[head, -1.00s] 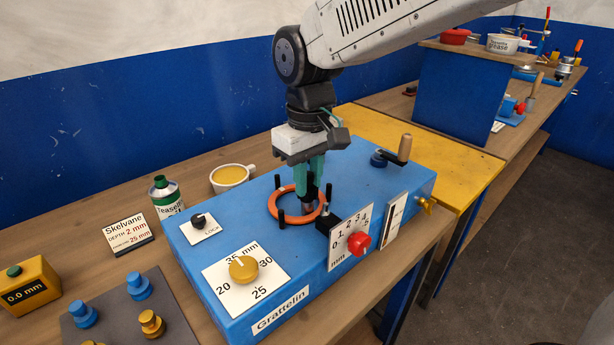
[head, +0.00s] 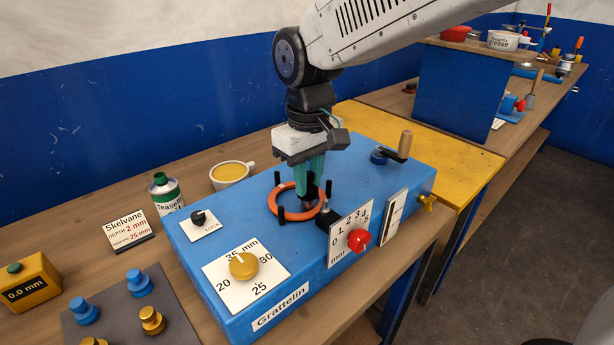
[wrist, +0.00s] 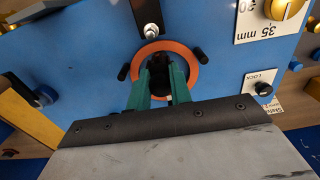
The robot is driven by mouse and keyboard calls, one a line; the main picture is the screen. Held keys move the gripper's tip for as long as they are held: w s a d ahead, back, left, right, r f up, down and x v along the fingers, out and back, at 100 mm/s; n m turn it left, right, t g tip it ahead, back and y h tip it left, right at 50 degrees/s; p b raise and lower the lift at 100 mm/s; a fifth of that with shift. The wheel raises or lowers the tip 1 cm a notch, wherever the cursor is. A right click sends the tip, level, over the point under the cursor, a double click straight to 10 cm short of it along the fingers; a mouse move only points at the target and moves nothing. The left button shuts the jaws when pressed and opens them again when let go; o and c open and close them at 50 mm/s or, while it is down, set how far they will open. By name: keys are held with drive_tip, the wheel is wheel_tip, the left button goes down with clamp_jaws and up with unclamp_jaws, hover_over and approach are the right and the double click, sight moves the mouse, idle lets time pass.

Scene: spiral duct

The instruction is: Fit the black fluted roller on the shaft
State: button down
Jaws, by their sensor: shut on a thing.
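My gripper (head: 309,186) points straight down over the blue machine (head: 362,171), inside the orange ring (head: 274,203) on its top. In the wrist view, the green fingers (wrist: 164,85) are closed around a dark piece, which looks like the black fluted roller (wrist: 180,88). In the head view, only a little dark roller (head: 310,194) shows between and below the fingertips. The shaft cannot be made out; the fingers and roller cover the ring's middle. Whether the roller is around a shaft or above it, I cannot tell.
Several black posts (head: 281,208) stand around the ring. A black block (head: 325,218) with a bolt is close in front. A crank (head: 403,147), a yellow dial (head: 243,266) and a red knob (head: 359,240) stick out of the machine. A cup (head: 232,177) and a can stand behind it.

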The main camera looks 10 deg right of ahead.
drive_tip(key=shift+f, duration=0.1)
idle(0.3)
drive_tip(key=c, duration=0.9)
unclamp_jaws()
drive_tip(key=shift+o, duration=0.2)
drive_tip(key=shift+w+r, duration=0.1)
drive_tip(key=shift+r, duration=3.95)
